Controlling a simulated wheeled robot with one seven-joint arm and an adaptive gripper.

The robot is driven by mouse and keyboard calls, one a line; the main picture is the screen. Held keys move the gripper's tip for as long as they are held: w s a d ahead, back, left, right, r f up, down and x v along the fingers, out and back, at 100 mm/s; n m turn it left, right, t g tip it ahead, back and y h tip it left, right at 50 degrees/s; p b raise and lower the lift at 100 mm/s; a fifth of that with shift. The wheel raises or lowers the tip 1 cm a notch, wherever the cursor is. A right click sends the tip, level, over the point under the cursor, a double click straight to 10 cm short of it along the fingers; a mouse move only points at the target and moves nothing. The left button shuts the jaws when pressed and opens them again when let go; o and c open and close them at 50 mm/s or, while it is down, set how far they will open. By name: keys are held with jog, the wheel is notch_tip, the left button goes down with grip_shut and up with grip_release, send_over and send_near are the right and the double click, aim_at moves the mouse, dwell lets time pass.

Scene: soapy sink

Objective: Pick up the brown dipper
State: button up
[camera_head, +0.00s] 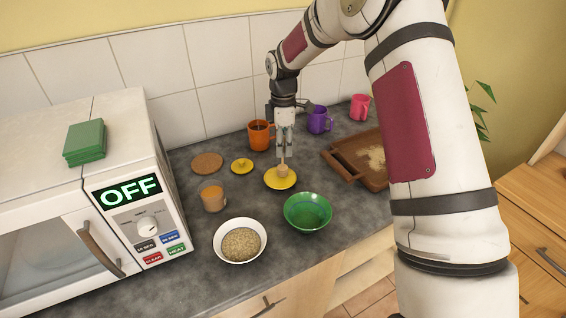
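The brown dipper (283,171) shows its light-brown head over a yellow dish (271,180), with a short piece of thin handle standing up from it. I cannot tell whether the head touches the dish. My gripper (284,153) points straight down right above the head, with its fingers on either side of the handle's line. The upper handle is hidden by the fingers. The fingers look close together, but at this size I cannot tell whether they are shut on the handle.
A purple mug (319,122) and wooden tray (338,168) stand right. A microwave (125,180) stands left.

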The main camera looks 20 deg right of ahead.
aim_at(282, 166)
notch_tip(282, 166, down, 4)
jog(key=shift+s+a+r+p, duration=0.15)
jog(key=shift+r+p, duration=0.1)
jog(key=shift+p, duration=0.3)
jog(key=shift+f, duration=0.4)
grip_shut()
